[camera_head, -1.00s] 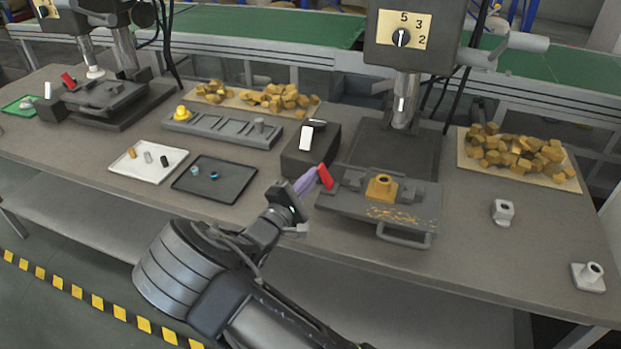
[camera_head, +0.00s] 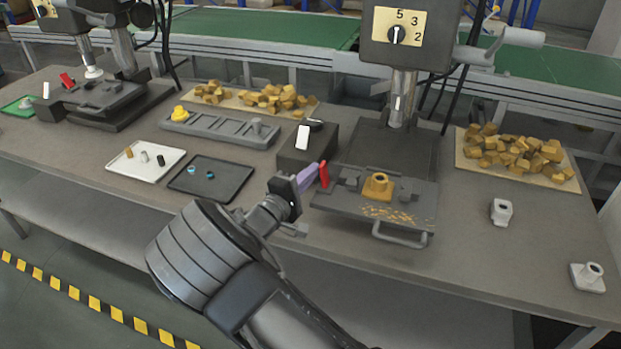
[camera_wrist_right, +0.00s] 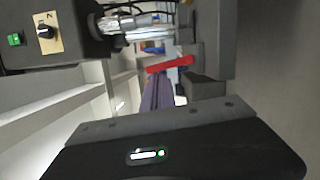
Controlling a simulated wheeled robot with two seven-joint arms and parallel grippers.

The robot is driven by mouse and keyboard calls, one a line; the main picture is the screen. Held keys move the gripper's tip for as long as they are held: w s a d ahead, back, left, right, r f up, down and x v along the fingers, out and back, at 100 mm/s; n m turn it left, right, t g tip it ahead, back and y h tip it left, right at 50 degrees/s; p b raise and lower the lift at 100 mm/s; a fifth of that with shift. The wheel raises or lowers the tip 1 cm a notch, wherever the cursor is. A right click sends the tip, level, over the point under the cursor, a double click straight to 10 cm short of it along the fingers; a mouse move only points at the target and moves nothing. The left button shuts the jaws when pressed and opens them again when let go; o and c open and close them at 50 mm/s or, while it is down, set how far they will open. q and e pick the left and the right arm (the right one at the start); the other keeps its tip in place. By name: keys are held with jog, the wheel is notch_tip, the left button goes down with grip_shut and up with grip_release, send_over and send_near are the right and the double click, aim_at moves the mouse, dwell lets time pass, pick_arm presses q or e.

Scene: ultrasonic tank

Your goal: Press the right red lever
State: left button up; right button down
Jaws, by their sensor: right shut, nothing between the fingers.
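The right red lever (camera_head: 324,175) stands nearly upright at the left edge of the right machine's grey plate (camera_head: 345,205). It also shows in the right wrist view (camera_wrist_right: 170,64) as a red bar just past the fingers. My right gripper (camera_head: 314,173) is shut and empty, its purple fingers pointing at the lever. The fingertips are at or very near the lever's left side; I cannot tell whether they touch. The purple fingers also show in the right wrist view (camera_wrist_right: 158,92). A second red lever (camera_head: 67,80) is on the left machine, far from my gripper. My left gripper is out of view.
A dark box with a white switch (camera_head: 303,138) stands just behind my gripper. A yellow part (camera_head: 378,186) sits on the right machine's plate. A black tray (camera_head: 228,172) and a white tray (camera_head: 150,172) lie to the left. Yellow blocks (camera_head: 515,150) lie at the right.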

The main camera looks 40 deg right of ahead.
jog(key=m+b, duration=0.1)
jog(key=s+m+b, duration=0.1)
jog(key=shift+d+r+m+y, duration=0.1)
jog(key=shift+d+m+y, duration=0.25)
jog(key=shift+m+y, duration=0.05)
jog(key=shift+s+r+m, duration=0.1)
jog(key=shift+r+m, duration=0.05)
jog(key=shift+m, duration=0.15)
jog(key=shift+r, duration=0.15)
jog(key=a+r, duration=0.3)
jog(key=a, duration=0.8)
jog(key=shift+s+b, duration=0.4)
jog(key=shift+a, duration=0.1)
